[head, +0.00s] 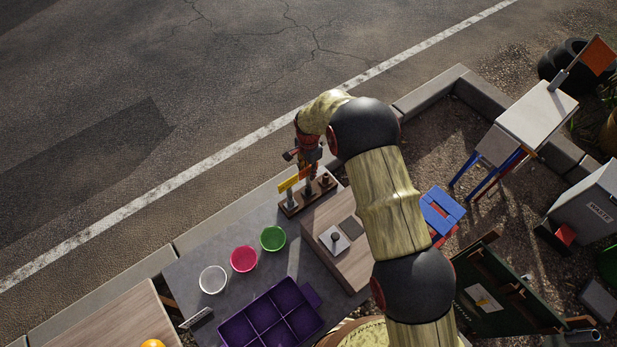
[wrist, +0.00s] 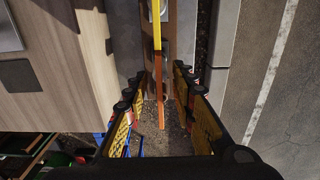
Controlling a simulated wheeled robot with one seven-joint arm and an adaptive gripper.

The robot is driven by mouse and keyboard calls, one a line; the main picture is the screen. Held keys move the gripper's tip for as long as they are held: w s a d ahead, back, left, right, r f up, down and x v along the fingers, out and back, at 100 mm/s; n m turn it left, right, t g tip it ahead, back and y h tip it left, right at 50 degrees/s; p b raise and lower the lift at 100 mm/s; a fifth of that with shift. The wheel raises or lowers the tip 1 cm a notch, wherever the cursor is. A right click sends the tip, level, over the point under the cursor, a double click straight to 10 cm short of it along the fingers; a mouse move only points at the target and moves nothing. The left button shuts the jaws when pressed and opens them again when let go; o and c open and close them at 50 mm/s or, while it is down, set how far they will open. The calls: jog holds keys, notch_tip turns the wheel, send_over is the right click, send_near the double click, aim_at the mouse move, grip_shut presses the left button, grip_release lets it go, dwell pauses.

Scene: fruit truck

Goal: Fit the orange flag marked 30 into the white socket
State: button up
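The orange flag (head: 305,172) stands in a brown wooden rack (head: 293,212), just behind a yellow flag (head: 288,184). No number can be read on either. My gripper (head: 309,163) is over the rack, pointing down at the orange flag. In the wrist view my gripper (wrist: 162,80) is open, with the thin orange flag (wrist: 161,88) between its fingers and gaps on both sides. The yellow flag (wrist: 157,28) is in line beyond it. The white socket (head: 327,238), a square plate with a dark round centre, sits on a wooden board.
Three bowls, white (head: 212,279), pink (head: 243,259) and green (head: 273,238), and a purple divided tray (head: 232,330) are left of the board (head: 348,266).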

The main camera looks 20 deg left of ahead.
jog(key=shift+c, duration=0.2)
grip_shut()
dwell(0.3)
